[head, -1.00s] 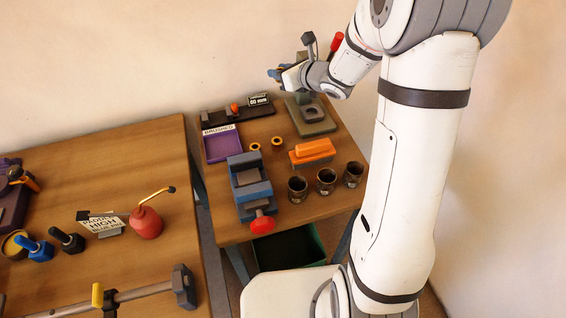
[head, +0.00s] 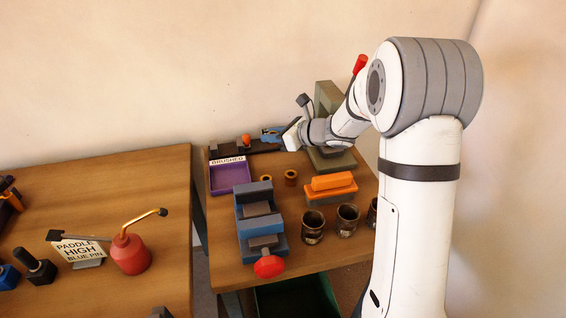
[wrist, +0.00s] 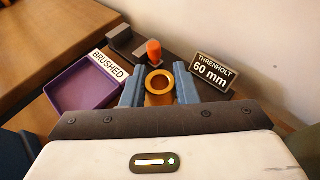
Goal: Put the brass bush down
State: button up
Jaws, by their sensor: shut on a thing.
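My gripper (head: 272,134) is at the back of the right bench, above a long dark fixture. In the wrist view its blue fingers (wrist: 159,90) are shut on the brass bush (wrist: 158,82), a yellow ring with its hole facing the camera. The bush is held above the fixture, with the orange knob (wrist: 154,50) just beyond it. In the head view I cannot make out the held bush. Two other brass-coloured bushes (head: 266,179) (head: 291,177) stand on the bench in front of the gripper.
A purple tray (wrist: 80,88) labelled BRUSHED lies left of the gripper, its visible floor empty. A sign (wrist: 211,72) reading 60 mm stands at right. A blue-grey vice (head: 258,222), an orange block (head: 331,182), dark cups (head: 313,228) and a green press (head: 330,100) crowd the bench.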

aim_at(261, 152)
notch_tip(261, 152, down, 6)
jog(key=shift+r, duration=0.2)
jog(key=shift+f+b, duration=0.3)
jog(key=shift+b, duration=0.4)
jog(key=o, duration=1)
jog(key=shift+s, duration=0.15)
jog(key=shift+d, duration=0.1)
